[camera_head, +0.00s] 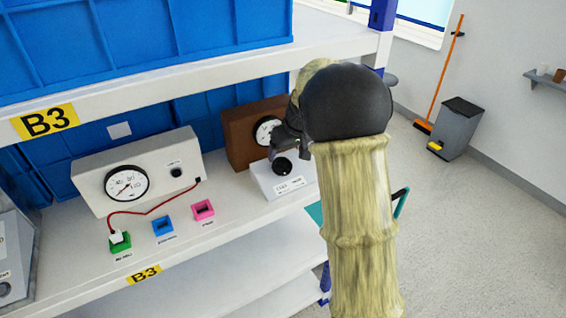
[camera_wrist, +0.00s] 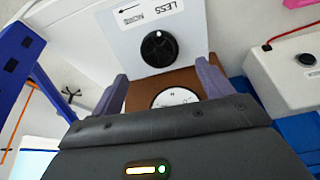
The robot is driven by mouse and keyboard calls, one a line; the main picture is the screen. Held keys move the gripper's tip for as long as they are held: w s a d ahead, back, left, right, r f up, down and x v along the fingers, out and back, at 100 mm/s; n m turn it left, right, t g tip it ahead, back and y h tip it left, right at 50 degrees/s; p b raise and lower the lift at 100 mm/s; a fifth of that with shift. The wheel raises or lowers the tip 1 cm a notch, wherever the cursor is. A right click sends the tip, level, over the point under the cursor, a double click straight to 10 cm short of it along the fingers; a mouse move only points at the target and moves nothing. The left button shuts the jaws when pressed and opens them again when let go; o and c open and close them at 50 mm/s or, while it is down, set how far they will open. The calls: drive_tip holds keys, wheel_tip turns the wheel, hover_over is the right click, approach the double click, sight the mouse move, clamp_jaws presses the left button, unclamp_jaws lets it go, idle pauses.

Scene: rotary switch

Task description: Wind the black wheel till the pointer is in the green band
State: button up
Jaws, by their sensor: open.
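The black wheel (camera_head: 282,167) sits on a small white sloped box (camera_head: 267,184). In the wrist view the wheel (camera_wrist: 158,48) has a pale mark on its face, and a label beside it shows an arrow and the word LESS. Behind it stands a brown box (camera_head: 238,140) with a round white gauge (camera_head: 266,131). The gauge (camera_wrist: 174,97) is partly cut off by my gripper's body in the wrist view; its pointer and any green band cannot be made out. My gripper (camera_wrist: 160,82) is open, its fingers apart and empty, close to the wheel but not around it.
Left on the shelf are a grey gauge box (camera_head: 150,165) with a red cable (camera_head: 155,210) to a green socket (camera_head: 120,242), and blue (camera_head: 162,226) and pink (camera_head: 203,210) sockets. An upper shelf edge (camera_head: 200,72) runs above. Blue crates stand behind.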

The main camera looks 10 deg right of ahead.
sight(284, 165)
drive_tip(key=shift+p+x, duration=0.9)
drive_tip(key=shift+x, duration=2.85)
drive_tip(key=c, duration=1)
drive_tip(key=shift+m, duration=0.4)
drive_tip(key=m, duration=0.4)
drive_tip(key=shift+d+r+p, duration=0.1)
drive_tip(key=shift+p, duration=0.25)
drive_tip(key=m+p, duration=0.1)
drive_tip(key=m, duration=0.3)
drive_tip(key=shift+m, duration=0.4)
drive_tip(key=m+p, duration=0.2)
drive_tip(key=m, duration=0.2)
drive_tip(key=shift+d+m, duration=0.1)
drive_tip(key=shift+m, duration=0.2)
drive_tip(key=m+p, duration=0.2)
drive_tip(key=m, duration=0.2)
drive_tip(key=shift+s+m, duration=0.1)
drive_tip(key=shift+m, duration=0.3)
